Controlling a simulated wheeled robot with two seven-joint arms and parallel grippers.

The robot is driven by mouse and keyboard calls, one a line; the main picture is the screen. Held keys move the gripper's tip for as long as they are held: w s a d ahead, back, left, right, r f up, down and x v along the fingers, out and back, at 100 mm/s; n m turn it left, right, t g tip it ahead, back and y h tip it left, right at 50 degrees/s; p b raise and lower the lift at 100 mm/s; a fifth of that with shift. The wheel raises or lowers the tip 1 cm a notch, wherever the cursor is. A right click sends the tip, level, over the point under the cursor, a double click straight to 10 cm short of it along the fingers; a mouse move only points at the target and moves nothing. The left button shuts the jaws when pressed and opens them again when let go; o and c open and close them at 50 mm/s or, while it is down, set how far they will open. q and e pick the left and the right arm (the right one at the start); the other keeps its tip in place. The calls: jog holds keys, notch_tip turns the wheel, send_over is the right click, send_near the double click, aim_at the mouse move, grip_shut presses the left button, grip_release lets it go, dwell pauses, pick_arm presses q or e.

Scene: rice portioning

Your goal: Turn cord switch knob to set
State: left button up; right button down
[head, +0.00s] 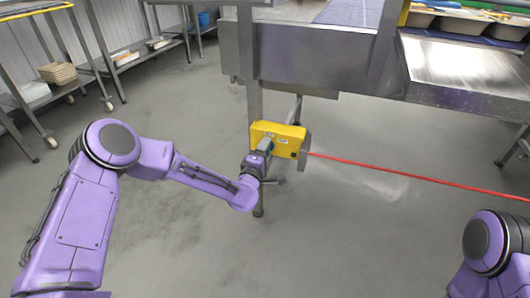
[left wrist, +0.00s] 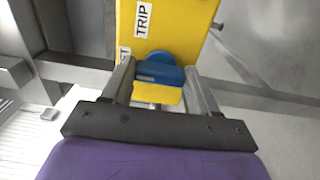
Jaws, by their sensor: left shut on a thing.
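The cord switch is a yellow box (head: 286,133) mounted at the leg of the steel machine, with a red cord (head: 420,178) running from it to the right. In the left wrist view the yellow box (left wrist: 185,25) carries a "TRIP" label and a second, partly hidden label ending in "ST". The blue knob (left wrist: 160,74) sits between the two fingers of my left gripper (left wrist: 158,85), which is shut on it. In the head view my left gripper (head: 266,148) is at the box's front face and hides the knob. My right gripper is out of view.
The steel machine (head: 310,55) stands behind and above the box, with a steel tray surface (head: 465,65) at right. The red cord crosses the space at right. Wheeled shelves (head: 60,80) stand at far left. The grey floor (head: 190,240) in front is clear.

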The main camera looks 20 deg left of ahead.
pick_arm(q)
jog(key=o, duration=1.1)
jog(key=shift+c, duration=0.2)
jog(key=s+p, duration=0.2)
jog(key=s, duration=0.8)
jog(key=shift+s+a, duration=0.2)
jog(key=shift+s, duration=0.1)
